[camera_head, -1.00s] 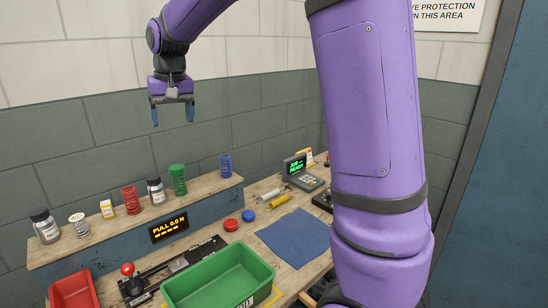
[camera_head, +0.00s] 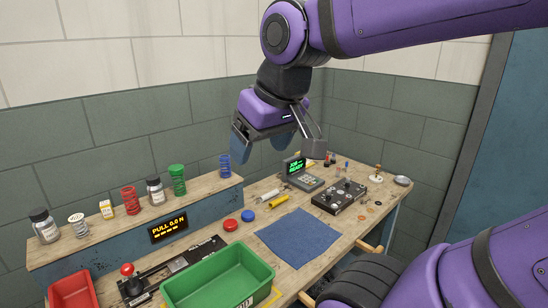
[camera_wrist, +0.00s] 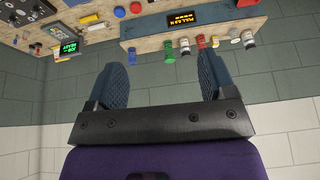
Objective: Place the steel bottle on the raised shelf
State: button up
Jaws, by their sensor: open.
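My gripper (camera_head: 276,146) is open and empty, high above the back of the bench and in front of the wall. Its two blue fingers also stand apart in the wrist view (camera_wrist: 162,70). The raised shelf (camera_head: 206,187) has a wooden top and a blue front, at the left back. Two grey bottles with dark caps stand upright on it, one at the left end (camera_head: 45,228) and one near the middle (camera_head: 155,193). I cannot tell whether either is the steel bottle. No other bottle is clearly that one.
Springs in red (camera_head: 130,201), green (camera_head: 177,180) and blue (camera_head: 224,167) stand on the shelf. A green bin (camera_head: 222,280) and a red bin (camera_head: 73,292) sit in front. A blue cloth (camera_head: 295,238) lies clear mid-bench. A control box (camera_head: 338,196) and small parts occupy the right.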

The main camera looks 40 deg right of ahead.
jog(key=shift+s+d+f, duration=0.1)
jog(key=shift+s+f, duration=0.35)
jog(key=shift+s, duration=0.3)
jog(key=shift+s+f, duration=0.4)
jog(key=shift+s, duration=0.35)
